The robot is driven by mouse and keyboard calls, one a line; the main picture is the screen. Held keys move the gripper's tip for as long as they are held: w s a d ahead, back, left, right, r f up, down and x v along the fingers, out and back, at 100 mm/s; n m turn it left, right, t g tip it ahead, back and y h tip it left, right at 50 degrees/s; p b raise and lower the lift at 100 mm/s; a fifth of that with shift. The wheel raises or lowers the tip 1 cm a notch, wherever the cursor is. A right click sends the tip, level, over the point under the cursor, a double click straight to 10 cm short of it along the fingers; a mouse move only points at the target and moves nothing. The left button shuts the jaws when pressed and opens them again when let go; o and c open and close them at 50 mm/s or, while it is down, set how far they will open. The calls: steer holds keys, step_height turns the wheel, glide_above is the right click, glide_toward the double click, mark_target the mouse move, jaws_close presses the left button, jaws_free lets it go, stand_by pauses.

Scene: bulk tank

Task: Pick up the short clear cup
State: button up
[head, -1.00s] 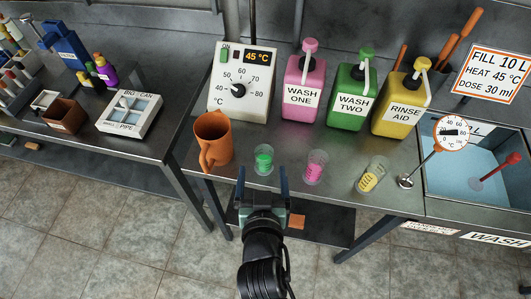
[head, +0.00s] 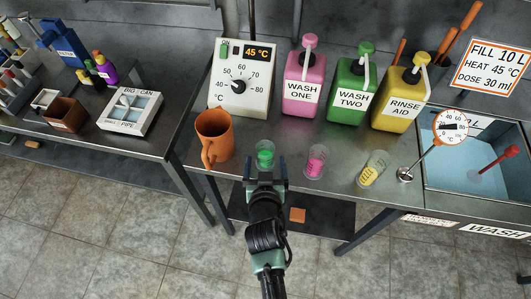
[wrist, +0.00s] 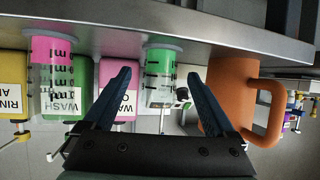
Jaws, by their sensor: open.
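I cannot tell surely which is the short one. My gripper (head: 267,170) is just in front of the green-marked cup, at the bench's front edge, open and empty. In the wrist view, which is upside down, the green-marked cup (wrist: 160,82) shows beyond and between the fingertips (wrist: 150,72), nearer the right finger. The pink-marked cup (wrist: 58,85) is to the left. No finger visibly holds a cup.
An orange mug (head: 213,135) stands close left of the green-marked cup. Pink (head: 303,85), green (head: 353,92) and yellow (head: 401,98) dispensers stand behind the cups. A water-filled sink (head: 470,165) with a dial thermometer (head: 450,127) lies to the right.

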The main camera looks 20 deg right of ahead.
mark_target(265, 162)
steer(key=shift+x, duration=1.75)
steer(key=c, duration=1.4)
jaws_close()
steer(key=shift+r, duration=0.15)
